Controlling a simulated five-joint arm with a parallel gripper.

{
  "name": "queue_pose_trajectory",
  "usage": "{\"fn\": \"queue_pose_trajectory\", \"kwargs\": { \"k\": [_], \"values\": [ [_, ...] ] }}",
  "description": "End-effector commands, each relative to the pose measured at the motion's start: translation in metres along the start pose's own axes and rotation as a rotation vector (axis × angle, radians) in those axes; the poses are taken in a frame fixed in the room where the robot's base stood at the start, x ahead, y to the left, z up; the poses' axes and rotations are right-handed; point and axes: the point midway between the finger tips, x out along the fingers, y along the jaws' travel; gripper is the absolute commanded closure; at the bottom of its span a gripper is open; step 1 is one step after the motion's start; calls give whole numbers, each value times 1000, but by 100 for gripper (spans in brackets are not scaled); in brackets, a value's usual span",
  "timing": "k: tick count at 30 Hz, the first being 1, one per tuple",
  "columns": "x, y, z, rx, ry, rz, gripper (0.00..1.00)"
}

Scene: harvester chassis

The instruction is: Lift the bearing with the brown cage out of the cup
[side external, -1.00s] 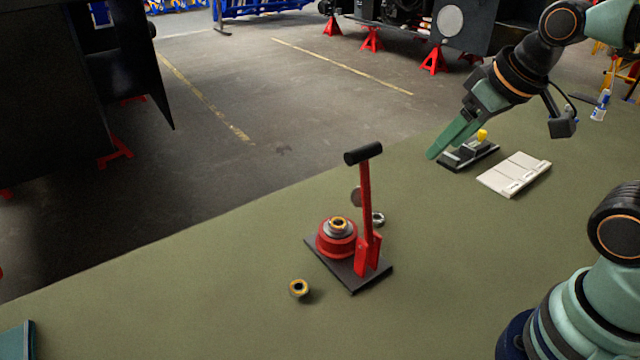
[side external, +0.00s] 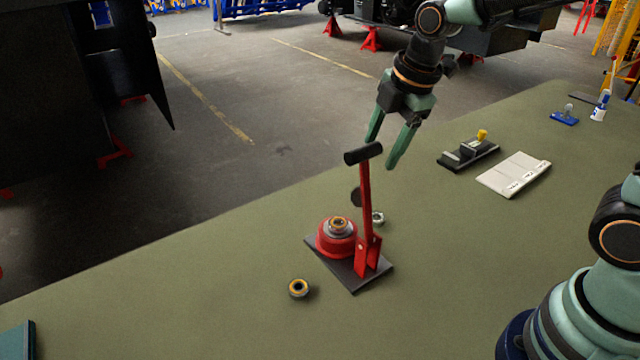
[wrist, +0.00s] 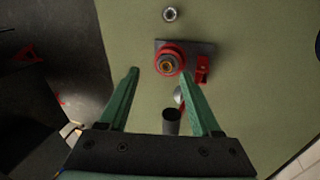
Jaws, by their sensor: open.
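The bearing with the brown cage (side external: 338,223) sits in the red cup (side external: 334,246) of a small press with a dark base plate. The bearing also shows in the wrist view (wrist: 167,66), inside the cup, beyond and between my fingertips. My gripper (side external: 381,153) is open and empty. In the side external view it hangs above and behind the press, close to the lever's black handle in the picture. In the wrist view my gripper (wrist: 160,79) has its two green fingers spread, apart from the cup.
The press's red lever (side external: 366,205) stands upright right of the cup, with a black handle (side external: 363,153) on top. A bearing with a yellow cage (side external: 299,288) lies in front of the plate. A black fixture (side external: 467,153) and white tray (side external: 514,174) are right.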

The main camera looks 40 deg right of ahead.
Motion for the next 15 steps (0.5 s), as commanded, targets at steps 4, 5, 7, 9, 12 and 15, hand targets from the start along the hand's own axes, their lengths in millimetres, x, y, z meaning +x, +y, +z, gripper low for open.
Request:
{"fn": "queue_pose_trajectory", "kwargs": {
  "k": [4,5,7,9,12,15],
  "values": [
    [23,10,-13,-279,3,-43,35],
    [27,12,-15,-331,4,-50,35],
    [37,15,-21,-452,9,-66,35],
    [48,18,-26,-570,16,-82,35],
    [63,21,-34,-738,28,-104,35],
    [80,22,-41,-902,43,-128,35]
  ]
}}
